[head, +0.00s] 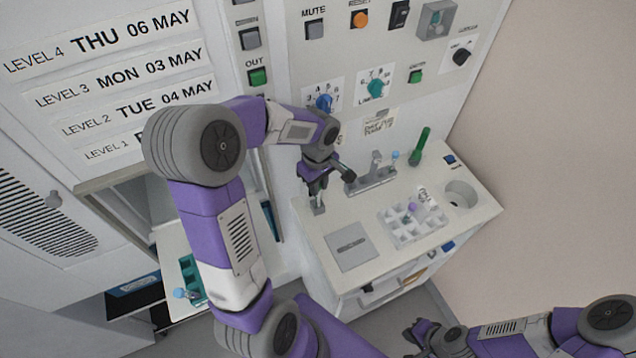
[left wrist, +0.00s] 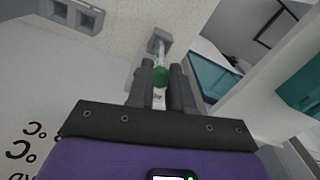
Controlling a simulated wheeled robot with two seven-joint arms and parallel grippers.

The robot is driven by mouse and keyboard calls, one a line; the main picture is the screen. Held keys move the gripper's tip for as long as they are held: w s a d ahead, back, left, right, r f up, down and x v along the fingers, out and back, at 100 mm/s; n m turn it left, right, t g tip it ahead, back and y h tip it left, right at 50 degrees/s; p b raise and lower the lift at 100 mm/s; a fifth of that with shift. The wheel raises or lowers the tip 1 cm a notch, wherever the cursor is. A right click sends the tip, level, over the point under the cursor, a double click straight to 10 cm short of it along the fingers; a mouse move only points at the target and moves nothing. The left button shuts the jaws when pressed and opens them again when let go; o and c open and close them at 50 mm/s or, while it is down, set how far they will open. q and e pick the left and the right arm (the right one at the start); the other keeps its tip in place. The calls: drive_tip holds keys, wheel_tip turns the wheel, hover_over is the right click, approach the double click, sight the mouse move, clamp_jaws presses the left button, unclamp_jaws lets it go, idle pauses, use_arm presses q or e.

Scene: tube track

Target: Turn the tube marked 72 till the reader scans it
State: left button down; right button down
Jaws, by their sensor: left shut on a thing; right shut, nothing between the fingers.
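My left gripper (head: 317,186) points down at the left edge of the counter (head: 312,240). In the left wrist view its two dark fingers (left wrist: 160,88) are shut on a tube with a green part (left wrist: 161,76) and a pale body. A small grey block (left wrist: 159,40) stands just beyond the fingertips, in line with the tube; it also shows below the gripper in the head view (head: 318,208). I cannot read a number on the tube, and the fingers hide much of it. My right gripper (head: 412,334) is shut and empty, low at the right, away from the counter.
A white tube rack (head: 398,232), a flat grey plate (head: 350,247), a round hole (head: 461,193) and a grey stand (head: 372,182) are on the counter. A panel with knobs and buttons rises at the back.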

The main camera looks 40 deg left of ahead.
use_arm(q)
drive_tip(key=c, duration=0.9)
unclamp_jaws()
drive_tip(key=shift+c, duration=0.2)
drive_tip(key=shift+r, duration=0.1)
wheel_tip(320, 180, up, 8)
drive_tip(key=shift+f+p, duration=0.25)
drive_tip(key=shift+p, duration=0.2)
drive_tip(key=shift+s, duration=0.1)
